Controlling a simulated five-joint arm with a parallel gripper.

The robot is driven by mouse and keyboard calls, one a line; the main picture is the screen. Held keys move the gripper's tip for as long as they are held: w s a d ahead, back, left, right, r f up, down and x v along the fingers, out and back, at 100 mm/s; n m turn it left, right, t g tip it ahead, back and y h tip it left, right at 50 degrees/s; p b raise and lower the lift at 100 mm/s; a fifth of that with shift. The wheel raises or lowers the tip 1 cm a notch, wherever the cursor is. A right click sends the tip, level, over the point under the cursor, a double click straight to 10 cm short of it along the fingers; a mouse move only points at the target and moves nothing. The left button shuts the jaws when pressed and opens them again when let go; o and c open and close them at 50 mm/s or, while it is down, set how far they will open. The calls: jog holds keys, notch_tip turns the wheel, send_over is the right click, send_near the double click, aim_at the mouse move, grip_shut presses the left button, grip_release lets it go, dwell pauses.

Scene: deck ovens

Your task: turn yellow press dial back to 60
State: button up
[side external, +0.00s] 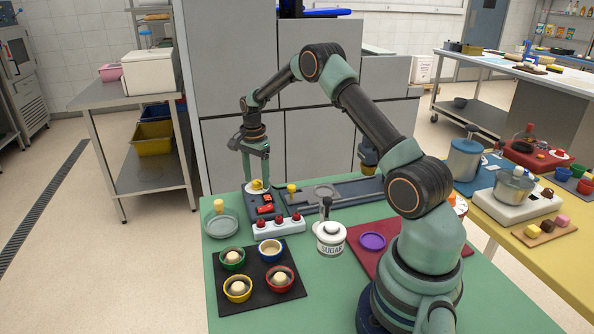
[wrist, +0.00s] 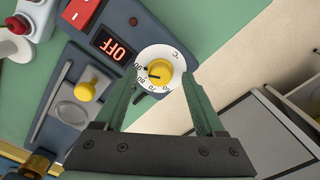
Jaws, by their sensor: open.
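The yellow press dial (wrist: 160,71) shows in the wrist view as a round yellow knob on a white numbered ring marked °C. A dark pointer mark lies on the left part of the knob; the number it points at is too small to read surely. The display (wrist: 113,47) beside it reads OFF. In the side external view the dial (side external: 256,185) sits on the dark press housing. My gripper (side external: 256,168) is above it, pointing down. In the wrist view my gripper (wrist: 161,82) is open, one finger on each side of the dial. Contact with the knob cannot be told.
A red switch (wrist: 82,12) and a second yellow knob (wrist: 85,88) are near the dial. A white block with red knobs (side external: 279,226) stands in front of the press. A glass dish (side external: 221,226) is at left, and the sugar jar (side external: 331,240) at front right.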

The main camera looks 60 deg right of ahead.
jog(key=shift+f, duration=0.25)
grip_shut()
